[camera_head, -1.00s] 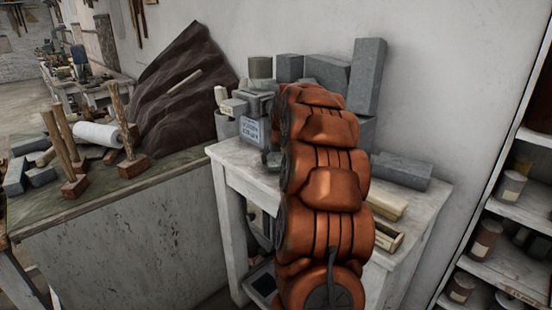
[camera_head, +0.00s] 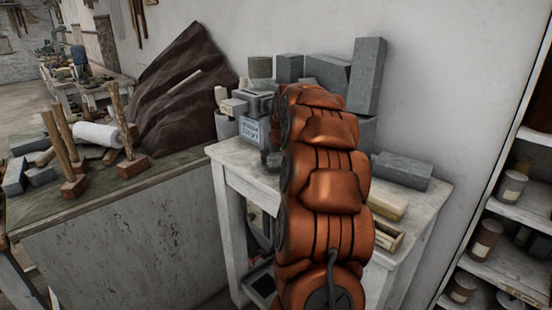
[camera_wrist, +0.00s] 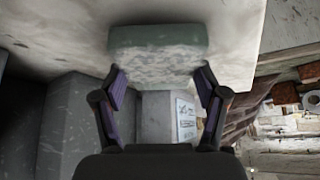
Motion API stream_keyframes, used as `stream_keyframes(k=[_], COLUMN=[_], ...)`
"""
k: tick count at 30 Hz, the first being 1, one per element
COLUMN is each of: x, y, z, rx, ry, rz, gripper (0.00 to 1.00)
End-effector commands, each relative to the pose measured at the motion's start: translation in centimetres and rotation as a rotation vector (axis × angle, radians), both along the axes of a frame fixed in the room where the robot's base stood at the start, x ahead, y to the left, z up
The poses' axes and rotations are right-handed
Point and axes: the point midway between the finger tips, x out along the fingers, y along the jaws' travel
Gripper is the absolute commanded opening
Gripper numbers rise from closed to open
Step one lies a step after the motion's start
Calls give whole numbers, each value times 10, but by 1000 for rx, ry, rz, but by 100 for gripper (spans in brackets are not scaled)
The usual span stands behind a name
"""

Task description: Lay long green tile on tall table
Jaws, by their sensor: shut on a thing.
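A pale green tile (camera_wrist: 158,48) with a mottled, worn face shows at the top centre of the wrist view. My gripper (camera_wrist: 160,76) has its two dark fingers at the tile's lower left and right, shut on it. In the head view my orange arm hides the gripper. A white table (camera_head: 236,165) stands against the wall behind my arm; whether it is the tall table I cannot tell. A greenish block (camera_head: 260,67) shows at its back left; I cannot tell whether it is the held tile.
The white table carries grey blocks (camera_head: 368,78), a low grey slab (camera_head: 401,171), a labelled grey device (camera_head: 252,130) and a pale yellow bar (camera_head: 388,204). A cluttered bench (camera_head: 120,190) stands left. Shelves with jars (camera_head: 512,187) stand right.

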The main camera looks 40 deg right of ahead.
Motion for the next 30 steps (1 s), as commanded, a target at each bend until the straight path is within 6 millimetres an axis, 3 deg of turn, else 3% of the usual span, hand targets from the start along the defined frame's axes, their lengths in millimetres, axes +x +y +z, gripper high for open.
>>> stream_keyframes(k=[21,22,30], x=[0,0,0], y=[0,0,0], z=[-11,-10,-10], rx=[-1,-1,-1], ry=[-2,-2,-1], rz=[0,0,0], gripper=[16,75,100])
